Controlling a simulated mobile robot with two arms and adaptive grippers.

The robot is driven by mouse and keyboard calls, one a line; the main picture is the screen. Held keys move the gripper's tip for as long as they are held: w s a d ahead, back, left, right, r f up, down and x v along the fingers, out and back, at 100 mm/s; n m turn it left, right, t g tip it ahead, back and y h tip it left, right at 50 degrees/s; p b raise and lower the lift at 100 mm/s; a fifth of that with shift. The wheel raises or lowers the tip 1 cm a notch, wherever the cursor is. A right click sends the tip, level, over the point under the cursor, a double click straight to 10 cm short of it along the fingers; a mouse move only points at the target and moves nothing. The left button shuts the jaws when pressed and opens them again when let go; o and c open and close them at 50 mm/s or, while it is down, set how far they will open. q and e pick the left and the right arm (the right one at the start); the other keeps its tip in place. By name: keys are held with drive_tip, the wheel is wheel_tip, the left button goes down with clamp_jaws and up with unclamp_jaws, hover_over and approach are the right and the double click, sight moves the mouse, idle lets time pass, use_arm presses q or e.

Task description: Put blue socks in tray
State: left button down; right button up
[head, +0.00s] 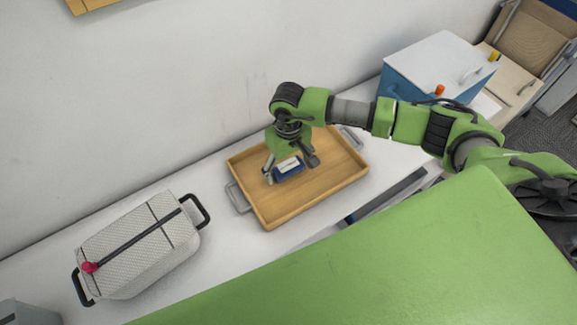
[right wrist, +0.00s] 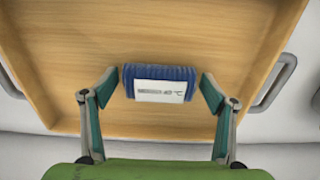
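The blue socks (right wrist: 160,74) are a folded bundle with a white label band. In the head view the socks (head: 289,173) are inside the wooden tray (head: 323,190), towards its left half. The tray has grey handles and lies on the white surface. My right gripper (head: 291,168) is over the tray, pointing down, with a finger on either side of the socks. In the right wrist view the fingers are spread wide, with a small gap between each fingertip and the socks. My left gripper is not in view.
A pale patterned lidded case (head: 140,248) with black handles and a pink knob stands left of the tray. A blue box with a white lid (head: 438,62) is at the back right. The wall runs behind the tray. White surface is clear between case and tray.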

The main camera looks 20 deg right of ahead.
sight(289, 165)
idle(0.3)
drive_tip(key=shift+r, duration=0.2)
wheel_tip(289, 165, up, 12)
drive_tip(key=b, duration=0.1)
idle(1.5)
